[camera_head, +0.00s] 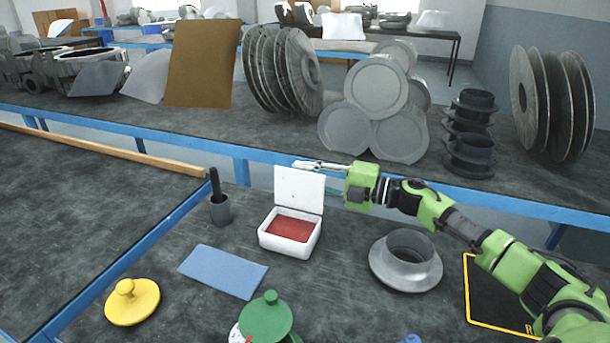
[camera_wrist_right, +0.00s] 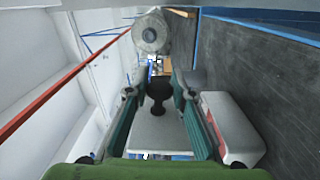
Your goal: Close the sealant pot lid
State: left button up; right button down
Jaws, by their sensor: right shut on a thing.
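The white sealant pot (camera_head: 285,244) is a box on the bench with red sealant (camera_head: 290,228) inside. Its white lid (camera_head: 298,190) stands open, about upright, at the back edge of the pot. My right gripper (camera_head: 312,165) is at the top edge of the lid, shut on it. In the right wrist view the lid (camera_wrist_right: 158,134) shows between the fingers of the right gripper (camera_wrist_right: 158,88), and the pot (camera_wrist_right: 230,128) is to the right of them. My left gripper is not in view.
A grey flanged ring (camera_head: 405,265) is to the right. A blue cloth (camera_head: 222,271), a yellow knobbed lid (camera_head: 132,302) and a green knobbed object (camera_head: 265,320) are in front. A blue rail (camera_head: 240,154) runs behind.

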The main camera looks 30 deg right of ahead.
aim_at(300, 178)
jog(key=shift+s+a+r+n, duration=0.3)
jog(key=shift+s+a+n, duration=0.25)
jog(key=shift+n, duration=0.55)
jog(key=n, duration=0.1)
jog(key=s+a+n+b, duration=0.1)
jog(key=n, duration=0.1)
jog(key=shift+a+r, duration=0.2)
jog(key=shift+r, duration=0.05)
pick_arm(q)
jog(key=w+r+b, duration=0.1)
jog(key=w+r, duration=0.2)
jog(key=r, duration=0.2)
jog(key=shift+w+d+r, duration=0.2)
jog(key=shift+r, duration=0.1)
pick_arm(e)
jog(key=shift+s+a+r+n, duration=0.15)
jog(key=shift+s+a+n, duration=0.35)
jog(key=shift+n, duration=0.4)
jog(key=c, duration=1.7)
grip_release()
jog(key=shift+d, duration=0.1)
